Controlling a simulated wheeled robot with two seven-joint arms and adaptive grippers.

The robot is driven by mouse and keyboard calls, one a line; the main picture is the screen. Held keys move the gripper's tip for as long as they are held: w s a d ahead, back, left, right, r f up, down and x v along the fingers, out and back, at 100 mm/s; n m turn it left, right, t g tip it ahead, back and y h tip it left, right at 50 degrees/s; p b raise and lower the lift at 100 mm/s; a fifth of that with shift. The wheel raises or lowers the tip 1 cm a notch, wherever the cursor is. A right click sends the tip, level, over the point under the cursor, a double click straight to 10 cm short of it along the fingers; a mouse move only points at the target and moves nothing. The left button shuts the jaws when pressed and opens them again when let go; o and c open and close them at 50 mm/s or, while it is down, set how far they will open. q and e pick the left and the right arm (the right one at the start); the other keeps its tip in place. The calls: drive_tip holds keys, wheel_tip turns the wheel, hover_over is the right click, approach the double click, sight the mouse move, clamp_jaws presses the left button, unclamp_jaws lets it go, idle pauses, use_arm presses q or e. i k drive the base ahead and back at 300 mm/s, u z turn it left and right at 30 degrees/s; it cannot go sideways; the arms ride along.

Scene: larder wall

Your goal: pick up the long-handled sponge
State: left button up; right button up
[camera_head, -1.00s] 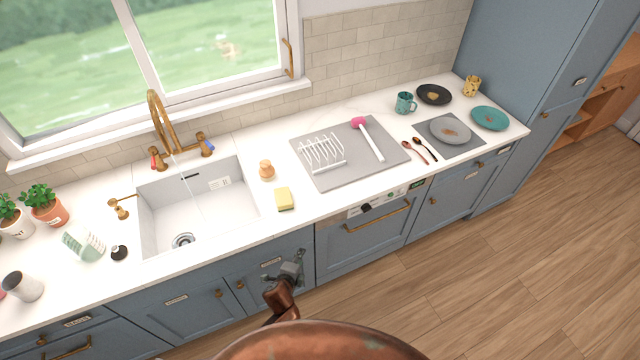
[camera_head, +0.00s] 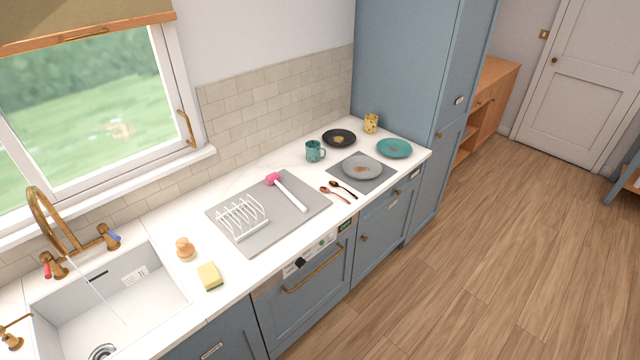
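The long-handled sponge (camera_head: 290,194) lies on the grey drying mat (camera_head: 301,221) on the counter. It has a pink head at the back left end and a white handle that points toward the front right. It lies just right of the white rack. Nothing covers it. Neither of my grippers shows in the current view.
A white rack (camera_head: 241,217) stands on the mat. A yellow sponge (camera_head: 209,276) and a wooden brush (camera_head: 185,249) are by the sink (camera_head: 140,318). Right of the mat are two spoons (camera_head: 337,192), a teal mug (camera_head: 315,151) and plates (camera_head: 362,167). Open floor lies at right.

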sight(272, 179)
drive_tip(key=z, duration=0.85)
drive_tip(key=i, duration=2.4)
drive_tip(key=u, duration=2.85)
